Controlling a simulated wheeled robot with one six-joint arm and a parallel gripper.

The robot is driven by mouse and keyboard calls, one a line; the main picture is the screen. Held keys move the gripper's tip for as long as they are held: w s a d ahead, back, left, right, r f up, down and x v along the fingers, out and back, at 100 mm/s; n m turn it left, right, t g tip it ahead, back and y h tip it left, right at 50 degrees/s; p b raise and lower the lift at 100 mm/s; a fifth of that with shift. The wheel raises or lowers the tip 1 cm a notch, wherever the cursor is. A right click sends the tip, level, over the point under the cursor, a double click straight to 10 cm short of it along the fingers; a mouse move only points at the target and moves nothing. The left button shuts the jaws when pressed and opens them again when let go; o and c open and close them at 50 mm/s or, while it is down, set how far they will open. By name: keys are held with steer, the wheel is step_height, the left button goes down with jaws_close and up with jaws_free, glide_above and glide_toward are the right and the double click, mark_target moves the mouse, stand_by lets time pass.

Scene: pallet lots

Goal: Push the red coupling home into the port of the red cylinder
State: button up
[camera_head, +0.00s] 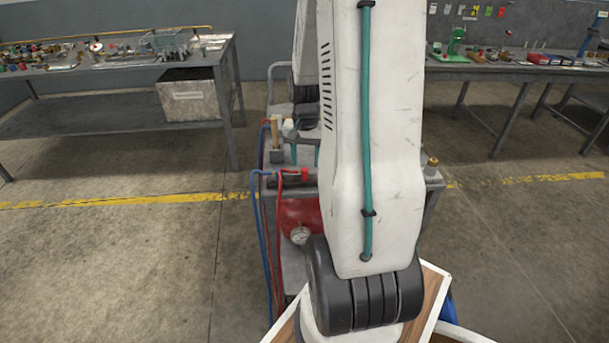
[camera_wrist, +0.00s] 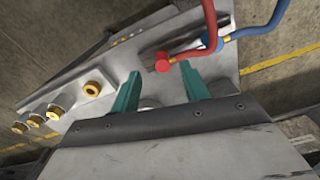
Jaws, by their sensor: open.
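The red coupling (camera_wrist: 162,65) is on the end of a red hose in the wrist view, close to a metal block on the cart's top. In the head view the red coupling (camera_head: 305,174) shows at the cart's near edge. My gripper (camera_wrist: 158,71) is open, its two teal fingers apart, with the coupling just beyond and between the tips in the picture. I cannot tell whether they touch. The red cylinder (camera_head: 297,214) with a round gauge lies below the cart top, partly hidden by my arm. Its port cannot be made out.
A blue coupling (camera_wrist: 211,42) on a blue hose sits beside the red one. Several brass fittings (camera_wrist: 92,88) stand on the cart to the left. Workbenches (camera_head: 120,85) stand at the back left and right. The floor on both sides is clear.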

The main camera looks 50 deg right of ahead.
mark_target(305, 169)
steer(key=shift+w+d+f, duration=0.1)
steer(key=shift+w+f, duration=0.05)
steer(key=shift+f, duration=1.15)
steer(key=shift+w+d+f, duration=0.1)
steer(key=shift+f, duration=1.2)
steer(key=shift+c, duration=0.4)
jaws_close()
